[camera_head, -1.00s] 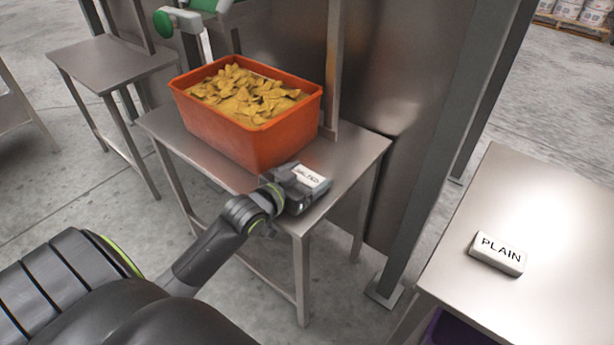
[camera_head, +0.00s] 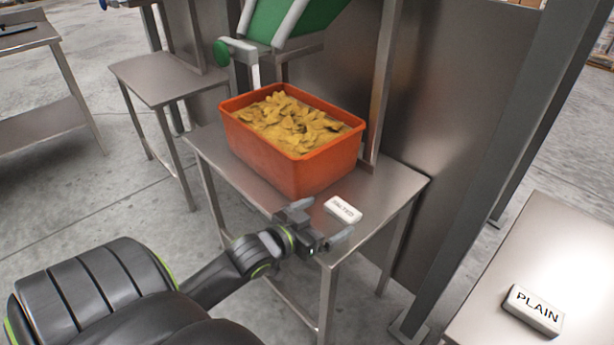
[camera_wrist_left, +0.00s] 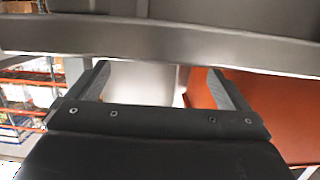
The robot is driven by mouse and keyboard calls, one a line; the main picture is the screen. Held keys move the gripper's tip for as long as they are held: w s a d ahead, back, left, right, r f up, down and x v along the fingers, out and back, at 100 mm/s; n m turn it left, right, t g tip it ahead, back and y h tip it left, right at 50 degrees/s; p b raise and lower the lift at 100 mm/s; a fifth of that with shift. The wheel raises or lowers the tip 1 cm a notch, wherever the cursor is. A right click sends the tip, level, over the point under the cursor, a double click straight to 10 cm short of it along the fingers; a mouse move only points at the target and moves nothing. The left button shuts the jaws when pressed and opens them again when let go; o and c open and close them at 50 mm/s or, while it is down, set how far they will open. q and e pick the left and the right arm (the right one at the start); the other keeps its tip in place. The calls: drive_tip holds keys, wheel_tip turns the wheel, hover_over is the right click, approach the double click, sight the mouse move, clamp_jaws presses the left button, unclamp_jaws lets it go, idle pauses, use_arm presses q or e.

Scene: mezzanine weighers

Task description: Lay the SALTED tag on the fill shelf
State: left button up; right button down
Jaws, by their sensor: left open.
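The white SALTED tag (camera_head: 343,209) lies flat, lettering up, on the steel fill shelf (camera_head: 395,182), near its front edge and in front of the orange bin (camera_head: 283,170). My left gripper (camera_head: 324,221) is open at the shelf's front edge. Its fingers are spread on the near side of the tag, and I see no grip on it. In the left wrist view the two fingers (camera_wrist_left: 163,82) stand apart with a pale surface between them, which I cannot identify for sure. My right gripper is not in view.
The bin is full of yellow chips and fills much of the shelf. A steel post (camera_head: 385,80) rises behind it. A white PLAIN tag (camera_head: 533,309) lies on another steel table (camera_head: 540,240) at the right. The shelf right of the SALTED tag is clear.

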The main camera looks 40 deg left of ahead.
use_arm(q)
drive_tip(key=shift+p+v, duration=0.65)
drive_tip(key=shift+v, duration=2.1)
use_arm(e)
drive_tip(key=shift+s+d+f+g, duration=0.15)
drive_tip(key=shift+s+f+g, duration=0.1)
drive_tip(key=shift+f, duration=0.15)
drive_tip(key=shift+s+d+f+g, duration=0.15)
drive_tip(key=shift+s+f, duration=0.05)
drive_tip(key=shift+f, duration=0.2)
